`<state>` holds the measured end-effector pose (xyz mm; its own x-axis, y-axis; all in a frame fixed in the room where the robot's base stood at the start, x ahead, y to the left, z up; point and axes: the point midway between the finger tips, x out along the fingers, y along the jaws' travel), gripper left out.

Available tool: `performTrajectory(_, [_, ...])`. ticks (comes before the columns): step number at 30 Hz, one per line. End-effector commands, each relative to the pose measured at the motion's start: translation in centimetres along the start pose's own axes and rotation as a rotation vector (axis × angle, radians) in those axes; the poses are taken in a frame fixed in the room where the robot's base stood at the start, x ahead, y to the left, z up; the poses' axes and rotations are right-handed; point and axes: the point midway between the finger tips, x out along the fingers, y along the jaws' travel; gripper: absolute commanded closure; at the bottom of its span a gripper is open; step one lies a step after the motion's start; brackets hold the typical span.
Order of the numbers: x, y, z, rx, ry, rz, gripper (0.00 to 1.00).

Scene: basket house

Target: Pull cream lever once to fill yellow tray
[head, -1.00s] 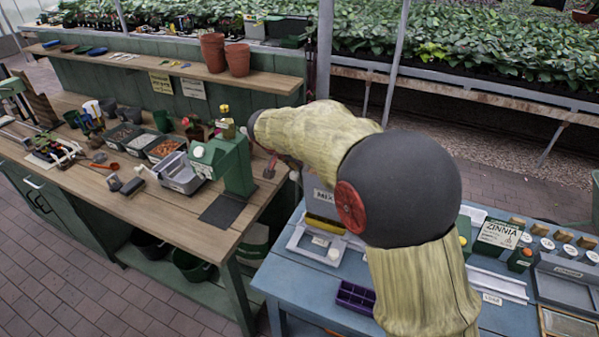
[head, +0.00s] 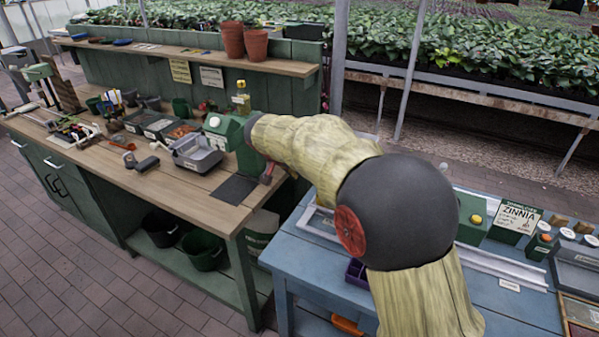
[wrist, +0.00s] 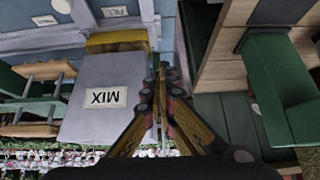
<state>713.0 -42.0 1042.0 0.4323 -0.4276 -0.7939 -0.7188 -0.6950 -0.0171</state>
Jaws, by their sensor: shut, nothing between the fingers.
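I cannot tell whether that yellow piece is the yellow tray. My gripper (wrist: 160,72) is shut and empty, close beside the box's right side in the picture. A small label reading FILL (wrist: 45,20) shows at the upper left. I cannot make out a cream lever for certain. In the head view my arm hides the box and the gripper.
A green dispenser (head: 247,153) with a red-tipped handle (head: 267,173) stands on the wooden bench (head: 150,205), by a grey bin (head: 197,153). The blue table (head: 320,265) carries a pale frame (head: 318,222), a purple tray (head: 356,272) and a ZINNIA sign (head: 517,217).

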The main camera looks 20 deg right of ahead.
Motion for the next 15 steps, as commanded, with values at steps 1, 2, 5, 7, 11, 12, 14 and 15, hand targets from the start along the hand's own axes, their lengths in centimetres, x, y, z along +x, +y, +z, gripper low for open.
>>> performTrajectory(1, [0.38, -0.02, 0.21, 0.000, 0.000, 0.001, 1.00])
performTrajectory(2, [0.47, -0.04, 0.25, 0.000, 0.000, 0.001, 1.00])
performTrajectory(5, [0.68, -0.10, 0.34, 0.000, 0.000, 0.001, 1.00])
performTrajectory(7, [0.78, -0.12, 0.38, 0.000, 0.000, 0.001, 1.00])
performTrajectory(11, [0.88, -0.13, 0.42, 0.000, 0.000, 0.001, 1.00])
performTrajectory(12, [0.89, -0.13, 0.42, 0.000, 0.000, 0.001, 1.00])
performTrajectory(14, [0.89, -0.13, 0.42, 0.000, 0.000, 0.001, 1.00])
performTrajectory(15, [0.89, -0.13, 0.42, 0.000, 0.000, 0.001, 1.00])
